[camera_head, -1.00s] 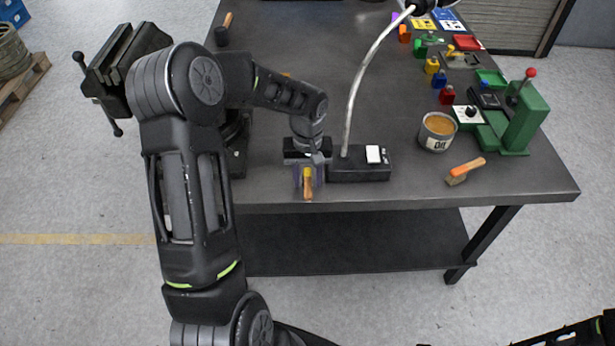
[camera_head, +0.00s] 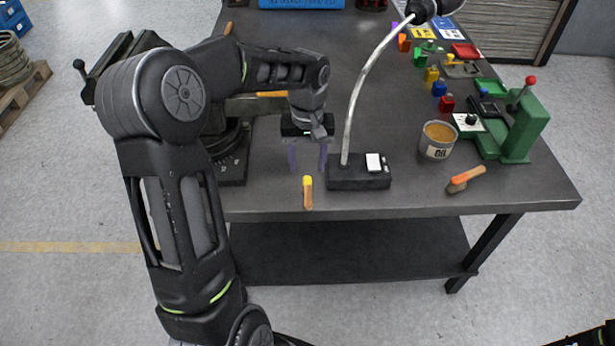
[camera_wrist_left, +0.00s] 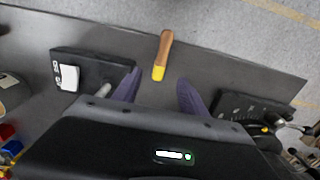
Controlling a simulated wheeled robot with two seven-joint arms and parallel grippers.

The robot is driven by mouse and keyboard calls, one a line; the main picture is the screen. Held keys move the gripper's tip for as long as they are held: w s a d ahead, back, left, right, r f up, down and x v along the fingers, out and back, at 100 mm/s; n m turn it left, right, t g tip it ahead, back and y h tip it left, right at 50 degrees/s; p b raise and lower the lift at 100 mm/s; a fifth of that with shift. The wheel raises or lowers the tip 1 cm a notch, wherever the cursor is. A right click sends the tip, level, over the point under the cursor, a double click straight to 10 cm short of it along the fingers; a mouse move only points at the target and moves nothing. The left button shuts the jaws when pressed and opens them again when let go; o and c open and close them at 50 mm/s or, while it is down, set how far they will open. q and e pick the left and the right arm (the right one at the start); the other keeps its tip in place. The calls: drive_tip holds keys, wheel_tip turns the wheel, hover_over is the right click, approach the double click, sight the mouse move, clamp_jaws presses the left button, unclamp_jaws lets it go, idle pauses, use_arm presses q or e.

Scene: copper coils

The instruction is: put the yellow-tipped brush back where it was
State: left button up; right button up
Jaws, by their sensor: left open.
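The yellow-tipped brush (camera_head: 307,192) lies on the dark table near its front edge, left of the lamp base. Its yellow end points away from the front edge and its wooden handle toward it. The brush also shows in the left wrist view (camera_wrist_left: 162,56), ahead of the fingertips and between their lines. My left gripper (camera_head: 308,168) is open and empty, behind the brush and apart from it. Its two purple fingers also show in the left wrist view (camera_wrist_left: 158,80). My right gripper is not clearly in view; only a piece of dark arm shows at the bottom right.
The black lamp base (camera_head: 345,184) stands close right of the brush, with a bent metal neck. A vise (camera_head: 232,172) stands to the left.

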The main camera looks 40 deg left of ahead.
use_arm(q)
drive_tip(key=shift+r, duration=1.6)
drive_tip(key=shift+f, duration=0.1)
